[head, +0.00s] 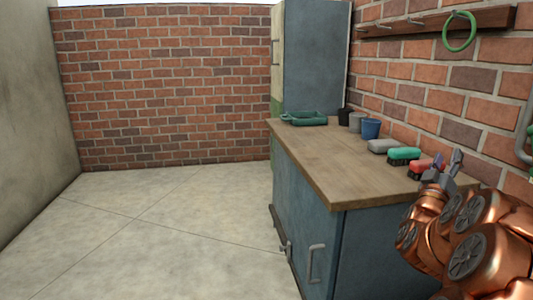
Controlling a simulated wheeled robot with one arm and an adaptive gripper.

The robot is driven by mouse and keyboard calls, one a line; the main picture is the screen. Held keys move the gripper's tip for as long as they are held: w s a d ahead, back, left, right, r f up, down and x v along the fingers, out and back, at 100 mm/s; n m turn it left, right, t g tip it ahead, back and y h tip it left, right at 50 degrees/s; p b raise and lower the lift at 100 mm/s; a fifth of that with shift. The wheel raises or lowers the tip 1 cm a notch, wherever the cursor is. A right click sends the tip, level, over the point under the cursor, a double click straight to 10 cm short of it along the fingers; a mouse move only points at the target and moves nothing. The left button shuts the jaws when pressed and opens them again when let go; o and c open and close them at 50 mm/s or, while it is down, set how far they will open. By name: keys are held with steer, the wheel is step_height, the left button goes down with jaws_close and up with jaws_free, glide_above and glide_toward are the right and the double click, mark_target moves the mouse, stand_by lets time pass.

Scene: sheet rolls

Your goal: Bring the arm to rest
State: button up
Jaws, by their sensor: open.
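My arm is copper coloured and folded at the lower right of the head view. My gripper (448,168) is at its upper end, grey and small in the picture, with its fingers apart. It appears in front of the right end of the counter (310,157). No object shows between the fingers. A red brush (424,167) appears just left of the gripper, partly hidden behind it. I cannot tell how far apart they are.
On the counter are a green brush (404,154), a grey brush (383,146), a blue cup (371,128), two more cups and a green tray (305,119). A green ring (459,31) hangs from a wall rail (435,21). The floor (150,230) at left is clear.

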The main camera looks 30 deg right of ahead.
steer(key=w+a+r+n+t+y+p, duration=0.1)
steer(key=w+a+n+t+y+p, duration=0.5)
steer(key=w+a+y, duration=0.7)
steer(key=w+a+f+g+y+p, duration=0.1)
steer(key=w+a+g+y+p, duration=0.3)
steer(key=a, duration=0.6)
steer(key=s+a+y+p, duration=0.1)
steer(key=a+p, duration=0.4)
steer(key=a, duration=0.6)
steer(key=s+a+n+g+y+p, duration=0.1)
steer(key=s+a+g+y+p, duration=0.35)
steer(key=s+a+p, duration=0.6)
steer(key=s+a+r+g+p, duration=0.1)
steer(key=s+a+r+g, duration=0.1)
steer(key=s, duration=0.5)
steer(key=s+a+r+g+p, duration=0.2)
steer(key=s+a+g, duration=0.1)
steer(key=s, duration=0.5)
steer(key=s+a+r+g+p, duration=0.2)
steer(key=s+a, duration=0.3)
steer(key=s, duration=0.3)
steer(key=shift+r+g+h, duration=0.35)
steer(key=shift+r+g, duration=0.05)
steer(key=shift+g, duration=0.15)
